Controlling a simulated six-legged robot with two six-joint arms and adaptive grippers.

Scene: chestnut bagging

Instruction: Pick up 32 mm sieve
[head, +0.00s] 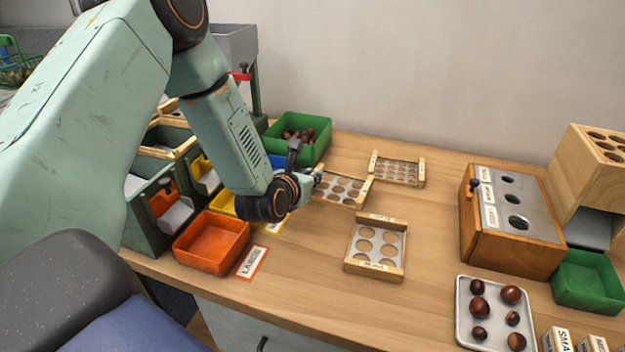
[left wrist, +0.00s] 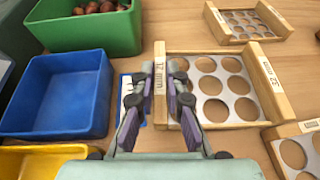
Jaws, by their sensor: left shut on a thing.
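The 32 mm sieve (head: 345,188) is a wooden-ended frame with a metal plate of round holes, in the middle of the table in the head view. In the left wrist view the sieve (left wrist: 219,91) shows "32 mm" on both wooden ends. My left gripper (head: 312,180) reaches it from the left. In the left wrist view the fingers of my left gripper (left wrist: 163,102) are shut on its near wooden end, one on each side. I cannot tell whether the sieve is off the table. My right gripper is in neither view.
A smaller-holed sieve (head: 398,170) lies behind and a larger-holed sieve (head: 376,248) in front. Green (head: 318,149), blue (left wrist: 62,94), yellow (left wrist: 38,161) and orange (head: 211,243) bins stand left. A chestnut tray (head: 461,315) and wooden box (head: 483,250) stand right.

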